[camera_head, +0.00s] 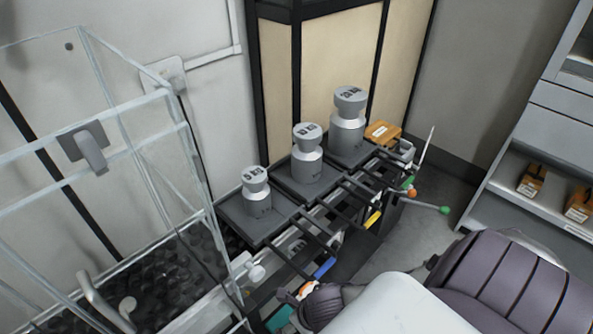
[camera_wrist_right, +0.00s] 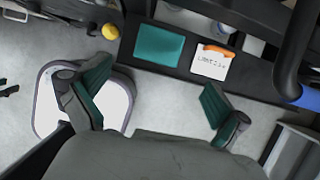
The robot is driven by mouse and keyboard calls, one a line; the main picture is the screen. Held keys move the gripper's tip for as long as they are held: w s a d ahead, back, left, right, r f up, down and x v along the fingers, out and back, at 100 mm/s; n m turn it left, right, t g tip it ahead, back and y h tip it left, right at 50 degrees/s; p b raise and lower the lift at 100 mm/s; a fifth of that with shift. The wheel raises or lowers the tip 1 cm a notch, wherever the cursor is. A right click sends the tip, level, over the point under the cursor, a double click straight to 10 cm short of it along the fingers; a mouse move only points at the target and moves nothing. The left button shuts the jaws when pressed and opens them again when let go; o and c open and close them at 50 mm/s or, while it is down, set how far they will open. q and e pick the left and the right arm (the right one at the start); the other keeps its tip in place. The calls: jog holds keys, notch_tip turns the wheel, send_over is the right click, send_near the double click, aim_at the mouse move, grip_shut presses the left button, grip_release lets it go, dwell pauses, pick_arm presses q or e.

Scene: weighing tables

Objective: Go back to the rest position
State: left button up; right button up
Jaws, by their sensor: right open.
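My right gripper (camera_wrist_right: 157,76) is open in the right wrist view, with its two teal-padded fingers spread wide and nothing between them. It is over the grey floor, beside a dark ledge. In the head view my right arm (camera_head: 510,285) fills the lower right; its fingers cannot be made out there. My left gripper is in neither view.
Three grey weights (camera_head: 256,192) (camera_head: 307,155) (camera_head: 348,120) stand on dark trays along a bench. A clear-walled case (camera_head: 150,160) is at left, shelves (camera_head: 540,185) at right. A teal pad (camera_wrist_right: 159,45) and orange-clipped label (camera_wrist_right: 212,62) lie on the ledge.

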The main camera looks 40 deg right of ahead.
dwell(0.6)
jog(key=a+r+m+y, duration=0.1)
jog(key=a+r+m, duration=0.55)
jog(key=m, duration=0.85)
jog(key=s+d+r+m+g+h, duration=0.1)
jog(key=s+d+r+m, duration=0.1)
jog(key=m, duration=0.8)
jog(key=s+d+r+m, duration=0.2)
jog(key=s+m, duration=0.1)
jog(key=m, duration=0.7)
notch_tip(320, 180, down, 26)
jog(key=g, duration=0.1)
jog(key=s+d+f+g, duration=0.1)
jog(key=s+d+f, duration=0.2)
jog(key=s+f, duration=1.3)
jog(key=shift+s+f+n, duration=0.25)
jog(key=shift+n, duration=0.05)
